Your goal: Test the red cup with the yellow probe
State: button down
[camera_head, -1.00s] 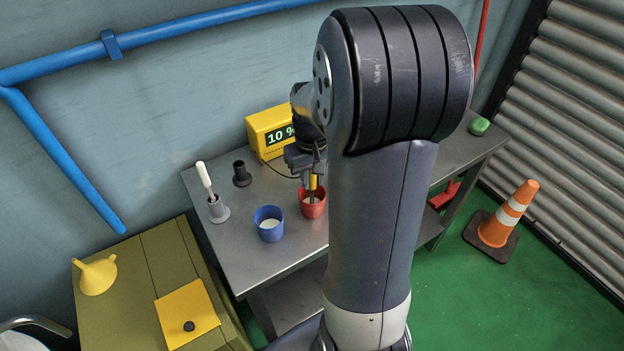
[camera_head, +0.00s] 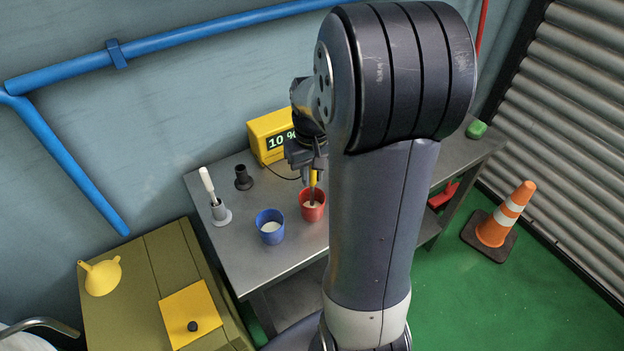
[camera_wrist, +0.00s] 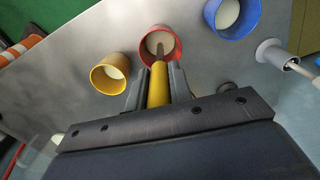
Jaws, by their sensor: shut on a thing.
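My gripper (camera_head: 307,160) is shut on the yellow probe (camera_head: 313,177) and holds it upright over the red cup (camera_head: 312,207). In the wrist view my gripper (camera_wrist: 157,80) has its fingers on both sides of the yellow probe (camera_wrist: 158,88). The thin metal tip points at the pale contents of the red cup (camera_wrist: 144,50). I cannot tell whether the tip touches them. The yellow meter (camera_head: 265,138) at the table's back reads "10 %", its right side hidden by my arm. A dark cable runs from it.
A blue cup (camera_head: 270,237) stands left of the red cup, and a yellow cup (camera_wrist: 101,77) shows in the wrist view. A black holder (camera_head: 243,178) and a white-handled tool (camera_head: 207,182) in a grey stand are at the left. My arm hides the table's middle.

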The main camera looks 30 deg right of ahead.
jog(key=shift+r+p, duration=2.8)
jog(key=shift+r, duration=0.85)
notch_tip(320, 180, up, 4)
jog(key=p, duration=0.3)
